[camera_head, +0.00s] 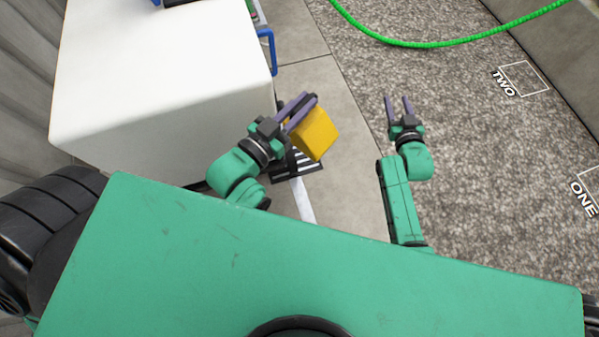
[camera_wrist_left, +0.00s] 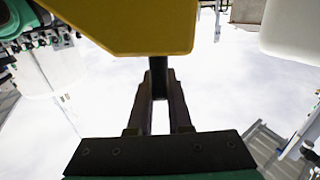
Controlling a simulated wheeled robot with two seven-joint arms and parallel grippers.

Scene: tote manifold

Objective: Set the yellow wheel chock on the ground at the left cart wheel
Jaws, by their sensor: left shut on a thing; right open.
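The yellow wheel chock (camera_head: 318,134) is held in my left gripper (camera_head: 301,108), whose purple-grey fingers are shut on it. In the left wrist view the chock (camera_wrist_left: 130,25) fills the top of the picture, with the left gripper's fingers (camera_wrist_left: 160,85) reaching up to it. It is held above the floor, and I cannot tell how high. I cannot make out a cart wheel in either view.
A large white box-shaped body (camera_head: 160,100) stands at the left, with a blue handle (camera_head: 267,52) on its right side. A black slotted piece (camera_head: 297,167) lies below the chock. A green hose (camera_head: 430,46) crosses the speckled floor (camera_head: 460,110). Painted squares TWO (camera_head: 522,78) and ONE (camera_head: 588,196) are at right.

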